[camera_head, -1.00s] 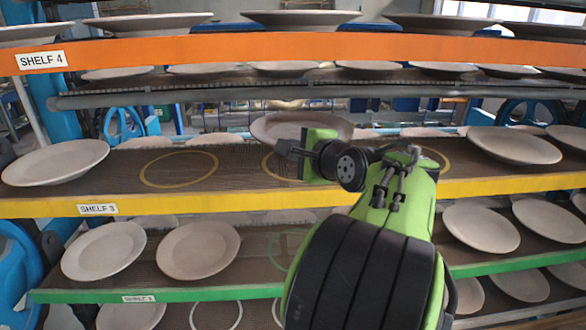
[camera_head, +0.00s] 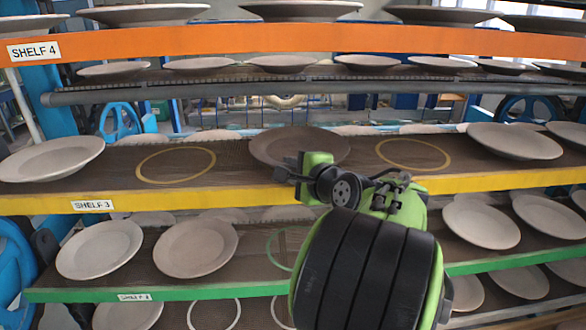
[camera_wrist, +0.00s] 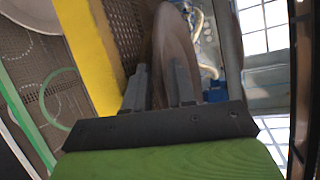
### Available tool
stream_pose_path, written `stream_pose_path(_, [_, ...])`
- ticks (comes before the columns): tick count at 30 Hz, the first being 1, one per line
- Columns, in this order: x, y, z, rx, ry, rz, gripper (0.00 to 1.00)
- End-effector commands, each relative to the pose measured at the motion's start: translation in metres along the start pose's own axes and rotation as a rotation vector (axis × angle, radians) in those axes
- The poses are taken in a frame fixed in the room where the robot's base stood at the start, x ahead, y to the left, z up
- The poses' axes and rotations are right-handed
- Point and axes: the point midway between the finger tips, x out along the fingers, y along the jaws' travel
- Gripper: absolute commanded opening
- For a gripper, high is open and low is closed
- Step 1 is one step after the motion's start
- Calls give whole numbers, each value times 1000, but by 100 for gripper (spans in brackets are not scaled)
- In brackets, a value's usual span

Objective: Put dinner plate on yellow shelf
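The dinner plate (camera_head: 300,145) is a brownish grey disc in the head view. It lies nearly flat at the surface of the yellow-edged shelf (camera_head: 150,197), labelled SHELF 3, between two empty yellow rings. My gripper (camera_head: 287,172) is at the plate's front edge, over the front of the shelf. In the wrist view the plate (camera_wrist: 172,45) is seen nearly edge-on, its rim between the two dark fingers (camera_wrist: 160,85). The fingers look closed on the rim; the exact contact is hard to see. Whether the plate's underside touches the shelf cannot be told.
Empty yellow rings lie left (camera_head: 176,165) and right (camera_head: 413,154) of the plate. Other plates stand at the left (camera_head: 50,157) and right (camera_head: 514,141) of this shelf. The orange shelf (camera_head: 200,40) is above, the green shelf (camera_head: 90,295) with plates below.

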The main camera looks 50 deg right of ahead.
Motion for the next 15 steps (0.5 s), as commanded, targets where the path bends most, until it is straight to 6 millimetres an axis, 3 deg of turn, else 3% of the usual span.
stream_pose_path(5, [-7, -3, 0, -1, 2, -1, 24])
stream_pose_path(15, [-93, -2, 0, -1, 6, -3, 24])
